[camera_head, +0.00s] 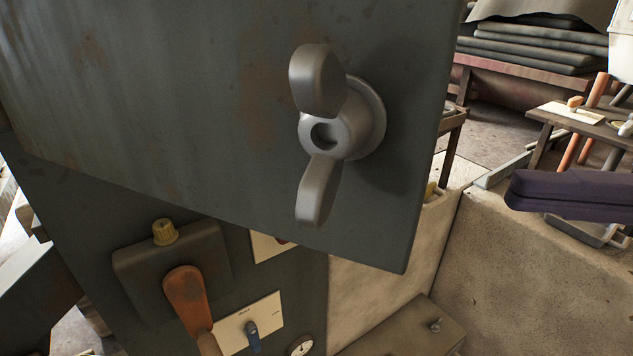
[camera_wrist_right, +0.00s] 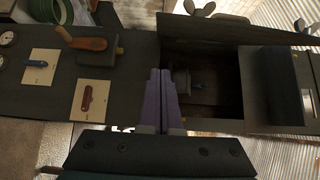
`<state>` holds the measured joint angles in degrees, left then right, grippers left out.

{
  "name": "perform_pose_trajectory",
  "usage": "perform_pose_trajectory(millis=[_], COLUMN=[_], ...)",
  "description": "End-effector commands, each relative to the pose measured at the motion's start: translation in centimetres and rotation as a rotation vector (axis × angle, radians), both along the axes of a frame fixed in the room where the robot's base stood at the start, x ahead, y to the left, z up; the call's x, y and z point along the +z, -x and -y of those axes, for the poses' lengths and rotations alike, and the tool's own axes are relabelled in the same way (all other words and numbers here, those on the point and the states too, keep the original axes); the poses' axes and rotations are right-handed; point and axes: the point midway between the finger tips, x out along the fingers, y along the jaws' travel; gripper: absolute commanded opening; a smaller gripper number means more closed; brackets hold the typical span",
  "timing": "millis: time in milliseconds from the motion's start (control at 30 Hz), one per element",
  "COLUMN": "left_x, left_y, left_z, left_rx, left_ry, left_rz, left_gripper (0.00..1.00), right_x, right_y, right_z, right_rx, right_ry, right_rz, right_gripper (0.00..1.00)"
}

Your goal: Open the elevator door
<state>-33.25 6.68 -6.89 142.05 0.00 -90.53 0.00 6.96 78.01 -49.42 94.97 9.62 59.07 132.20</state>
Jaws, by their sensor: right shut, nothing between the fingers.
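The elevator door (camera_head: 220,110) is a large dark grey-green, rust-stained panel close in front of the head camera. A grey wing-shaped handle (camera_head: 335,132) sticks out near its right edge. In the right wrist view the door (camera_wrist_right: 240,28) stands swung away from a dark box opening (camera_wrist_right: 222,65), with the wing handle (camera_wrist_right: 200,9) on its outer side. My right gripper (camera_head: 518,190) has purple fingers, shut and empty, right of the door and apart from the handle. Its fingers (camera_wrist_right: 161,76) show in front of the opening in the wrist view. My left gripper is not in view.
Below the door, a control panel carries an orange lever (camera_head: 188,300), a yellow knob (camera_head: 165,232), a blue switch (camera_head: 252,335) and a gauge (camera_head: 301,346). A concrete wall (camera_head: 530,270) stands at right. A wooden table (camera_head: 575,117) with tools is behind.

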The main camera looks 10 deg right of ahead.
Motion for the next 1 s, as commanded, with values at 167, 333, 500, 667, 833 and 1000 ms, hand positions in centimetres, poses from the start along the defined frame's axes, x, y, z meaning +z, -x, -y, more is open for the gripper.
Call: perform_pose_trajectory(millis=[167,333,500,667,833,1000], left_x=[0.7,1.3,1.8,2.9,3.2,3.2], left_y=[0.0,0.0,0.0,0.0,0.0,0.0], left_z=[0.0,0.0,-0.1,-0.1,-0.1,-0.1], left_rx=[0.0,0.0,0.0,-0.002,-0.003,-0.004], left_ry=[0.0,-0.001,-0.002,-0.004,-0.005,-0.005], left_rz=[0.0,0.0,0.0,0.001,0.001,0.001], left_gripper=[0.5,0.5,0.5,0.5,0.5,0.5], right_x=[0.5,0.5,0.4,0.4,0.2,0.1], right_y=[-1.0,-2.5,-3.9,-1.7,-0.8,-0.6], right_z=[-2.5,-5.9,-9.2,-10.5,-11.3,-11.4], right_rx=[0.004,0.004,0.003,0.003,0.002,0.001], right_ry=[-0.008,-0.008,-0.007,-0.003,-0.002,-0.001], right_rz=[0.004,0.007,0.005,-0.002,0.002,0.004], right_gripper=[0.0,0.0,0.0,0.0,0.0,0.0])
